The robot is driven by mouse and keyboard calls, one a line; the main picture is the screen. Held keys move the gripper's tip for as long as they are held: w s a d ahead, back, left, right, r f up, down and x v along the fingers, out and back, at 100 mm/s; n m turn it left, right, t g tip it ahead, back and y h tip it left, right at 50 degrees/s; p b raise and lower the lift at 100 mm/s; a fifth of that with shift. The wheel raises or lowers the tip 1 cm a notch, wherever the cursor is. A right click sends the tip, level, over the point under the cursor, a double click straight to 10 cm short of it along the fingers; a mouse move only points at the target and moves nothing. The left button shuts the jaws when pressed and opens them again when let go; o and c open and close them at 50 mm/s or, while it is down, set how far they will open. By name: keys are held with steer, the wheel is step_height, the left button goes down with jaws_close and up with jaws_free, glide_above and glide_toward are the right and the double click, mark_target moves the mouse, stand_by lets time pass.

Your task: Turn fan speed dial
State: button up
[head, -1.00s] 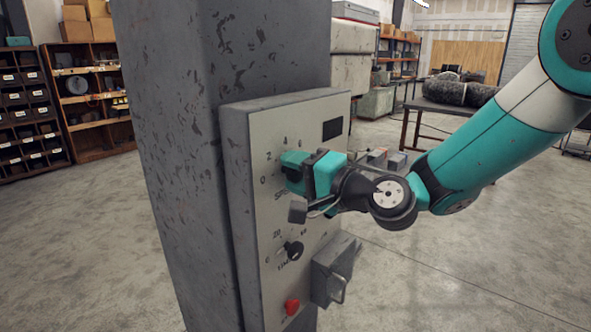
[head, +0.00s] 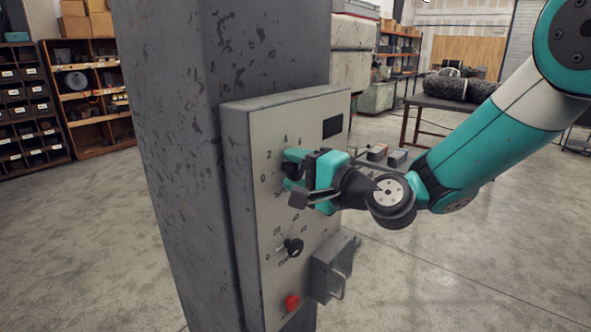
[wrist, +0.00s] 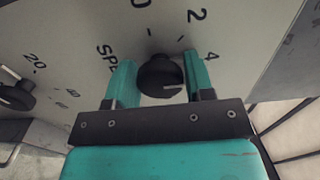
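The fan speed dial (wrist: 160,77) is a round black knob on the grey control panel (head: 328,190), by a scale marked 0, 2, 4 and a partly hidden "SPE" label. In the wrist view a pale mark on it points right. My gripper (wrist: 158,62) is open, with one teal finger on each side of the knob. The left finger is very close to the knob; I cannot tell whether either finger touches it. In the head view my gripper (head: 292,171) hides the dial.
A second black knob (head: 293,248) with its own scale sits below. The panel is fixed to a worn grey column (head: 185,150). A table (head: 450,108) stands behind at right.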

steer(key=o, duration=0.3)
steer(key=shift+s+d+f+b, duration=0.1)
steer(key=shift+s+d+b, duration=0.05)
steer(key=shift+d+b, duration=0.15)
steer(key=b+v, duration=0.8)
steer(key=v, duration=0.8)
steer(key=shift+s+d, duration=0.25)
steer(key=shift+s, duration=0.1)
